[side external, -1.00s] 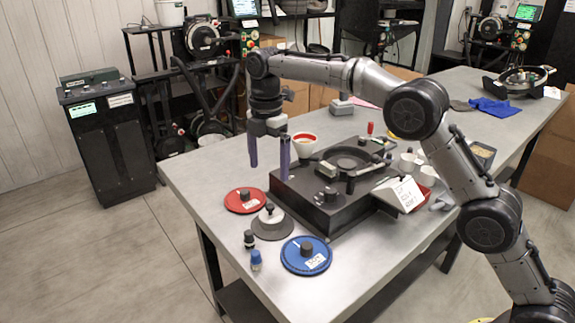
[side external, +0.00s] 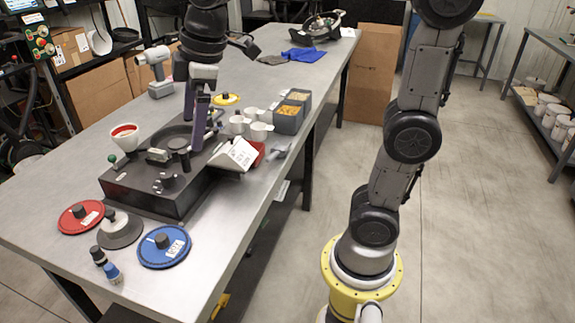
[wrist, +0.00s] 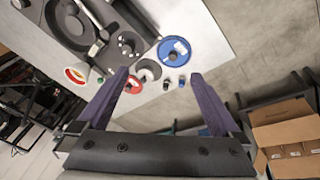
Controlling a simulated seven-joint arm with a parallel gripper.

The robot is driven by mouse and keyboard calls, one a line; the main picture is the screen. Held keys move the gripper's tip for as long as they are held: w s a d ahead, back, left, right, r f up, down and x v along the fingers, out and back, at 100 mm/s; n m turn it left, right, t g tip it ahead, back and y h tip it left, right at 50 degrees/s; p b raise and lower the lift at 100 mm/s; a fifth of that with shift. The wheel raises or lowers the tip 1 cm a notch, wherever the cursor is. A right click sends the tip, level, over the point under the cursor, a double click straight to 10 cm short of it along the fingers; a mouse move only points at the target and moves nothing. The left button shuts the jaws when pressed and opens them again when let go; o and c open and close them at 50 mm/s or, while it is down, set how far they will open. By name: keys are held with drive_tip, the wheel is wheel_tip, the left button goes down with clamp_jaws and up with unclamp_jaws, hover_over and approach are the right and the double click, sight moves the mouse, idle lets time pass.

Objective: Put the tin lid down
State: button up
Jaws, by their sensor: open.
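My gripper (side external: 193,134) is open and empty, its two purple fingers above the dark seed meter (side external: 150,197). In the wrist view my gripper (wrist: 158,75) has its fingers spread, with nothing between them. I cannot tell for sure which piece is the tin lid. A grey disc with a pale top and dark knob (side external: 119,229) lies flat on the bench between a red disc (side external: 81,216) and a blue disc (side external: 164,246). The grey disc also shows in the wrist view (wrist: 148,70), and the red one is partly behind the left finger. A yellow disc (side external: 226,99) lies behind the meter.
Two small bottles (side external: 106,265) stand near the bench's front edge.

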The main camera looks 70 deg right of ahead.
drive_tip(key=s+d+f+m+t, duration=0.1)
drive_tip(key=s+f+m, duration=0.2)
drive_tip(key=s, duration=0.5)
drive_tip(key=s+d+f+m+t, duration=0.1)
drive_tip(key=s+f+m, duration=0.3)
drive_tip(key=s, duration=0.4)
drive_tip(key=shift+d+f+m, duration=0.25)
drive_tip(key=shift+d+m, duration=0.05)
drive_tip(key=shift+m, duration=0.2)
drive_tip(key=shift+s+f, duration=0.2)
drive_tip(key=shift+f, duration=0.05)
drive_tip(key=shift+c, duration=1)
drive_tip(key=shift+s+f, duration=0.1)
drive_tip(key=c, duration=0.4)
